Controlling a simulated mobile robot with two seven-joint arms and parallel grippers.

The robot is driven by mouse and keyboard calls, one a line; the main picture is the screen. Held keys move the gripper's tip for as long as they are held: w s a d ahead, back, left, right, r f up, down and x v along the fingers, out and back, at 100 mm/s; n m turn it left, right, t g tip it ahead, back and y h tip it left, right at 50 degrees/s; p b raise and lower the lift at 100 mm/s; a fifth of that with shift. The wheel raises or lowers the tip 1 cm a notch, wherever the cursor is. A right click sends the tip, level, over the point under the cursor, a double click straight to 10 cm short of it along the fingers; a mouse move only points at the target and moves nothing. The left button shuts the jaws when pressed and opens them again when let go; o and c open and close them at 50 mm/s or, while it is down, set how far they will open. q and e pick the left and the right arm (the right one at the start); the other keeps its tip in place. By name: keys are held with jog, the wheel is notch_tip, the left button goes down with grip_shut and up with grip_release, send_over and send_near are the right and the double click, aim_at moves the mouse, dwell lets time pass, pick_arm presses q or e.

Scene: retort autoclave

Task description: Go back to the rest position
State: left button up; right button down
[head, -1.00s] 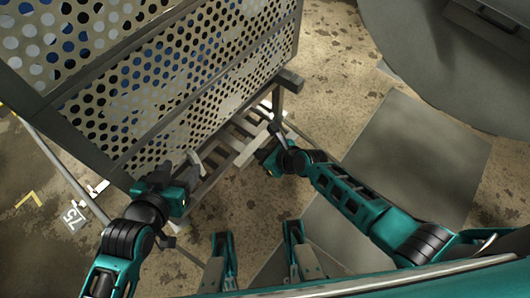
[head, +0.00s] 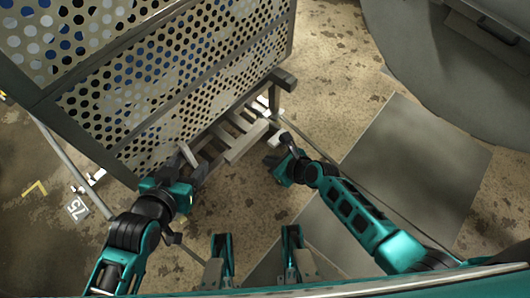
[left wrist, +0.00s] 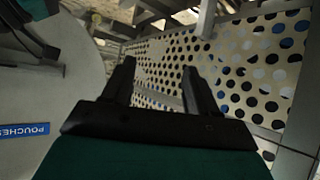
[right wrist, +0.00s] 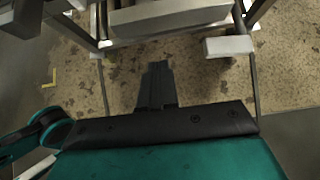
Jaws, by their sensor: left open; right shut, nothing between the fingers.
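My left gripper (head: 192,162) is at the lower front edge of a perforated metal basket. In the left wrist view its two fingers (left wrist: 158,85) are spread apart with nothing between them, and the basket's holed wall is beyond them. My right gripper (head: 276,150) is near the right end of the rails below the basket. In the right wrist view its fingers (right wrist: 157,82) are together and empty over the floor, apart from the rails above them in that picture.
The perforated basket (head: 170,95) stands on a framed cart with slatted rails (head: 240,138). A large round grey vessel (head: 450,60) is at the upper right. A flat grey floor plate (head: 420,170) lies below it. Speckled floor is open between basket and vessel.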

pick_arm(q)
jog(key=s+a+r+y+p, duration=0.1)
jog(key=a+r+p, duration=0.2)
jog(key=r+p, duration=0.3)
jog(key=p, duration=0.3)
jog(key=shift+s+a+r, duration=0.2)
jog(key=shift+s+a, duration=0.05)
pick_arm(e)
jog(key=s+d+r+n+t+h, duration=0.1)
jog(key=s+d+r+n, duration=0.2)
jog(key=r+n, duration=0.4)
jog(key=s+d+r+n+t+h, duration=0.1)
jog(key=d+r+n, duration=0.4)
jog(key=n, duration=0.7)
jog(key=s+d+r+n+t+h, duration=0.2)
jog(key=s+d+r+n, duration=0.2)
jog(key=r+n, duration=0.5)
jog(key=shift+s+d+r+n+h, duration=0.4)
jog(key=shift+d+n, duration=0.15)
jog(key=shift+n, duration=0.25)
